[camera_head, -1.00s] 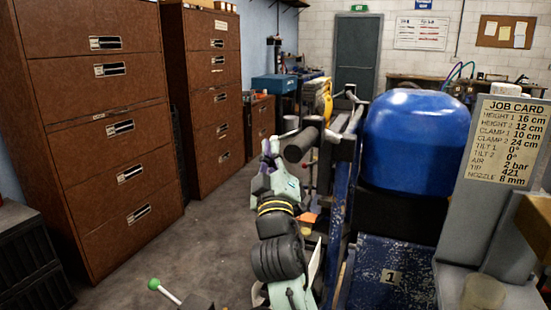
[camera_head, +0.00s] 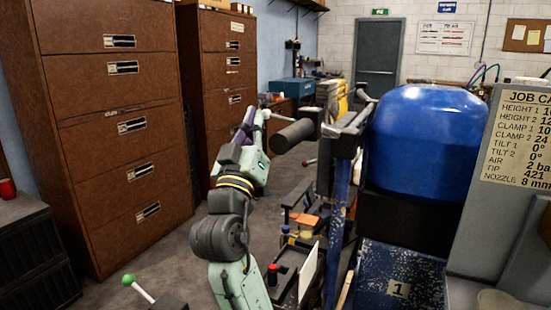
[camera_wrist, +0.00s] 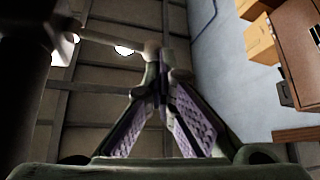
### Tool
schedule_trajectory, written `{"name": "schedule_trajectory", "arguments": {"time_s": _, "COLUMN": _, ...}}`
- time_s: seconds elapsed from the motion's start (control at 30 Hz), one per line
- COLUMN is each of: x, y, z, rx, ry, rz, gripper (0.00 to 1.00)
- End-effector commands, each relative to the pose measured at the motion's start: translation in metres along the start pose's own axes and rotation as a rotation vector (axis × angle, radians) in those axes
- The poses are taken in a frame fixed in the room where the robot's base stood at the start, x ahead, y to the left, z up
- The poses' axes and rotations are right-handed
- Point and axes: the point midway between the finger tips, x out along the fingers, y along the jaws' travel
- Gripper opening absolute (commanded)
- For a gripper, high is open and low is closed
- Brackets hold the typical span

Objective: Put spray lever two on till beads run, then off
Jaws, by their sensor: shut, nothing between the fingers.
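My gripper (camera_head: 250,116), with purple finger pads, points up and away beside the striper's black handle grip (camera_head: 292,136). In the wrist view the finger pads (camera_wrist: 160,60) meet at the tips, shut and empty. A pale rounded lever end (camera_head: 266,114) lies close to the fingertips; in the wrist view a pale rod with a knob (camera_wrist: 150,47) runs to the tips from the left. I cannot tell whether they touch. No lever number is readable, and no beads or spray show.
The blue tank (camera_head: 424,135) and the job card (camera_head: 520,135), cut by the frame edge, stand at right. Brown filing cabinets (camera_head: 105,130) line the left. Bare floor (camera_head: 150,255) lies between cabinets and machine. A red button (camera_head: 272,269) shows below the handle.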

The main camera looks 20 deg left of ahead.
Motion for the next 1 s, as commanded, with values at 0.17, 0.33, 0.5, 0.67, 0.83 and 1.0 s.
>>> {"name": "schedule_trajectory", "arguments": {"time_s": 0.17, "x": 0.007, "y": 0.003, "z": 0.006, "rx": 0.078, "ry": -0.022, "rz": 0.064, "gripper": 0.0}}
{"name": "schedule_trajectory", "arguments": {"time_s": 0.33, "x": 0.011, "y": 0.007, "z": 0.003, "rx": 0.099, "ry": -0.025, "rz": 0.081, "gripper": 0.0}}
{"name": "schedule_trajectory", "arguments": {"time_s": 0.5, "x": 0.013, "y": 0.008, "z": 0.001, "rx": 0.101, "ry": -0.026, "rz": 0.084, "gripper": 0.0}}
{"name": "schedule_trajectory", "arguments": {"time_s": 0.67, "x": 0.013, "y": 0.009, "z": 0.0, "rx": 0.1, "ry": -0.026, "rz": 0.084, "gripper": 0.0}}
{"name": "schedule_trajectory", "arguments": {"time_s": 0.83, "x": 0.013, "y": 0.009, "z": 0.001, "rx": 0.099, "ry": -0.027, "rz": 0.085, "gripper": 0.0}}
{"name": "schedule_trajectory", "arguments": {"time_s": 1.0, "x": 0.017, "y": 0.011, "z": -0.005, "rx": 0.1, "ry": -0.026, "rz": 0.085, "gripper": 0.0}}
